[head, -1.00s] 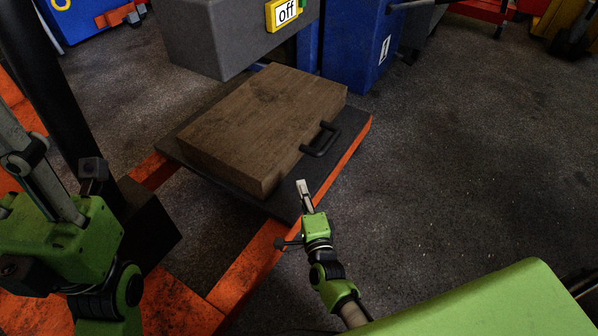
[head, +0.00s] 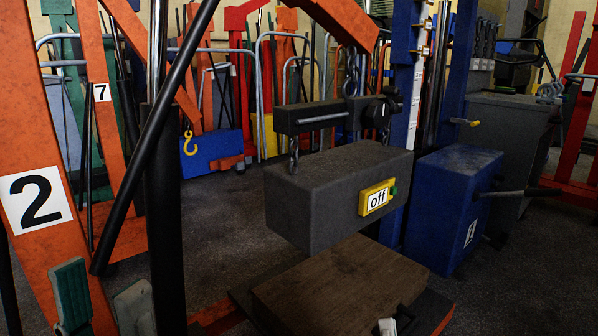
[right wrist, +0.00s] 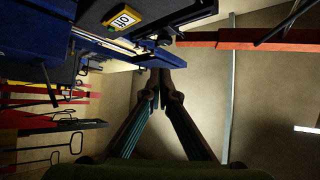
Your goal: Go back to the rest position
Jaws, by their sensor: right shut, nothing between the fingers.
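My left gripper (head: 101,297) shows at the bottom left of the head view, two grey-green finger pads standing apart with nothing between them. My right gripper shows in the right wrist view (right wrist: 160,92), its fingers closed together at the tips and empty. In the head view only a pale tip (head: 387,327) shows at the bottom edge, in front of the wooden block (head: 335,283); the rest of that arm is out of frame.
A dark grey block with an "off" sign (head: 330,195) hangs by chains above the wooden block. A blue box (head: 452,205) with a lever stands right of it. An orange frame marked 2 (head: 48,140) and a black post (head: 165,200) stand at the left, close to my left gripper.

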